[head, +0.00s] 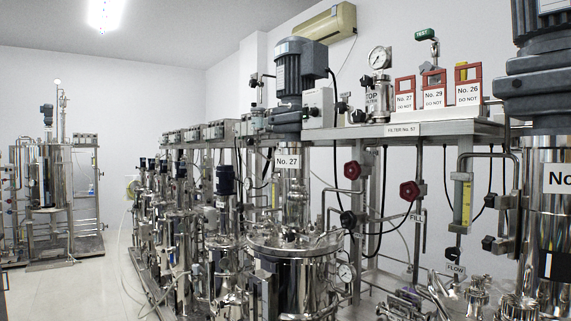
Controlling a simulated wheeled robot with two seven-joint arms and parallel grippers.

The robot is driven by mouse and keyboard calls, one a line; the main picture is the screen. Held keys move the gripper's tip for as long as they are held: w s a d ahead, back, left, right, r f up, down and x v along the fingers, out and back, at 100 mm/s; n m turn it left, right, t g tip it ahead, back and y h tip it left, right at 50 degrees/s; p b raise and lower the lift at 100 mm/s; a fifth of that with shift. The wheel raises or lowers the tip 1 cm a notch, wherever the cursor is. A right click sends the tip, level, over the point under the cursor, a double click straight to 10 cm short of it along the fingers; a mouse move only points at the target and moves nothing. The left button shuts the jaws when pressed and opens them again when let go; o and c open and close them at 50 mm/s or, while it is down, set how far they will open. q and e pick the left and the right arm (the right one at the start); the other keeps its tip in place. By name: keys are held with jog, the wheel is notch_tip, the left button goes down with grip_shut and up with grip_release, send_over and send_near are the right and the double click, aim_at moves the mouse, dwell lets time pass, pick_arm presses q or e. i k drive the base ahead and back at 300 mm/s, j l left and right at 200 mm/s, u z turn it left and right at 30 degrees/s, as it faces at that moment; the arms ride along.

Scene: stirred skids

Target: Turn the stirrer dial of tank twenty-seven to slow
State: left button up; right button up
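Tank twenty-seven (292,262) is a shiny steel vessel in the middle of the head view. Its neck carries a label reading No. 27 (287,162). A dark grey stirrer motor (300,68) stands on top of the neck. A pale grey box (319,106) sits just right of the motor. I cannot make out a stirrer dial or its setting at this size. Neither of my grippers is in view.
A steel shelf (455,128) to the right holds a pressure gauge (380,58) and red-framed signs (433,94). Red valve handwheels (409,190) hang below. Another large tank (548,225) fills the right edge. Smaller tanks line up behind at left. Pale floor (85,285) is clear at front left.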

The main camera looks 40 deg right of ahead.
aim_at(313, 112)
jog(key=z, duration=1.95)
